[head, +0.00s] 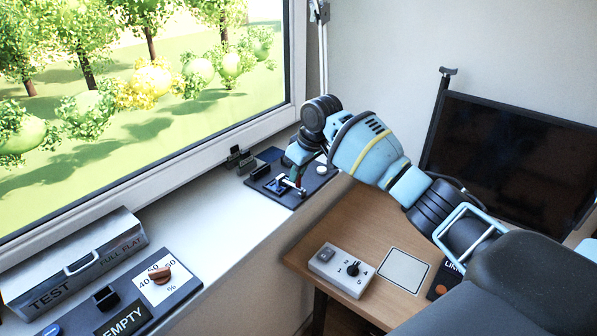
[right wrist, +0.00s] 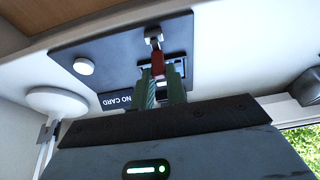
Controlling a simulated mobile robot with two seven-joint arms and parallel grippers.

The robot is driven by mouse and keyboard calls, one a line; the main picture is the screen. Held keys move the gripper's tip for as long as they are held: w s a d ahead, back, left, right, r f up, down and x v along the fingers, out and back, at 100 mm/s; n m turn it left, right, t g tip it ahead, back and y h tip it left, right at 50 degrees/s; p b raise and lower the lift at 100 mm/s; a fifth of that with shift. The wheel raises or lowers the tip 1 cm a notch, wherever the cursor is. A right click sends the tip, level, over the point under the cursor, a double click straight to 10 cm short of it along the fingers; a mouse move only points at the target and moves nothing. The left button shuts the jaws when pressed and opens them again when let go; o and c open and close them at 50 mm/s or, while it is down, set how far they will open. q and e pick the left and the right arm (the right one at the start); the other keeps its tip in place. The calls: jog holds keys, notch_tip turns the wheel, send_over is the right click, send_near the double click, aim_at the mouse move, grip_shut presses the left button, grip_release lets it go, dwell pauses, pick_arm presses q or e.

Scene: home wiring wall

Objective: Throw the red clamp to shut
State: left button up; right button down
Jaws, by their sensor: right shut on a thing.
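The red clamp (right wrist: 158,63) shows in the right wrist view as a short red handle below a pale metal block, on a dark panel (right wrist: 112,60). My right gripper (right wrist: 165,84) is shut on the red handle, with its green fingers on either side of it. In the head view the right gripper (head: 297,174) reaches down to the dark panel (head: 260,184) on the window sill. The clamp is small there and partly hidden by the gripper. My left gripper is not in view.
On the panel are a white round button (right wrist: 85,66) and a "NO CARD" label (right wrist: 115,100). A dark monitor (head: 510,160) stands at the right. A desk holds a white switch box (head: 341,270). A grey "TEST" box (head: 75,262) and a dial panel (head: 160,284) sit at the left.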

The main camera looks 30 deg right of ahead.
jog(key=c, duration=1.4)
grip_release()
jog(key=shift+r, duration=0.1)
jog(key=v, duration=0.7)
jog(key=shift+r, duration=0.25)
jog(key=shift+s+d, duration=0.1)
